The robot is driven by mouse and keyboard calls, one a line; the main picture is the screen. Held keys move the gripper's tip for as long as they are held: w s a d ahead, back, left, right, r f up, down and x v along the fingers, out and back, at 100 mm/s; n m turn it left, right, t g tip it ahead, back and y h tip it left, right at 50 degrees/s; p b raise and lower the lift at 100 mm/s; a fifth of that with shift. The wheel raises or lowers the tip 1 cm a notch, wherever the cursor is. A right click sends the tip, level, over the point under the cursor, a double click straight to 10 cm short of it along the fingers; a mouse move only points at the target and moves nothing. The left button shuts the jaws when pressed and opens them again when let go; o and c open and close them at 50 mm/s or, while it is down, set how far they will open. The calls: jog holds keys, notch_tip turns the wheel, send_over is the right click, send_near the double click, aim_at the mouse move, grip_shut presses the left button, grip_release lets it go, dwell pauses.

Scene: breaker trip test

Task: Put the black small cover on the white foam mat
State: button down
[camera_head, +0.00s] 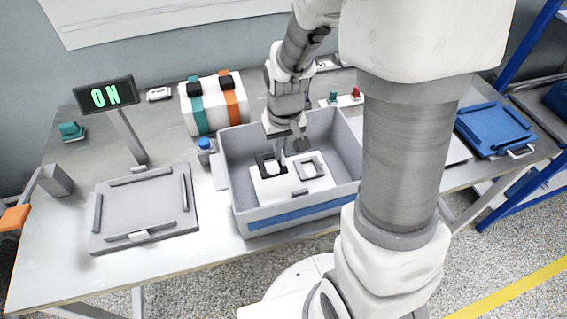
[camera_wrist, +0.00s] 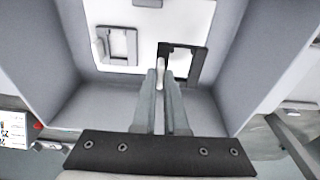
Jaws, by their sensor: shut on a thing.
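The black small cover (camera_head: 271,165) is a square open frame at the white panel inside the grey bin. It also shows in the wrist view (camera_wrist: 199,62). My gripper (camera_head: 292,150) reaches down into the bin, its fingers (camera_wrist: 161,76) nearly together at one side bar of the cover and shut on it. A small white piece shows between the fingertips. I cannot tell whether the cover is lifted off the panel. A flat white sheet (camera_head: 456,150), probably the foam mat, lies on the table at right, partly hidden behind my arm.
The grey bin (camera_head: 240,215) has tall walls around my gripper. A grey frame (camera_head: 312,166) sits on the panel beside the cover. A blue tray (camera_head: 495,130) lies at far right, a grey tray (camera_head: 142,210) at left. An "ON" display (camera_head: 105,95) stands behind.

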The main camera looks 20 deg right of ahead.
aim_at(282, 164)
jog(key=shift+f+b, duration=0.4)
jog(key=shift+f, duration=2.1)
jog(key=shift+f, duration=0.15)
jog(key=c, duration=1)
grip_release()
jog(key=shift+o, duration=0.2)
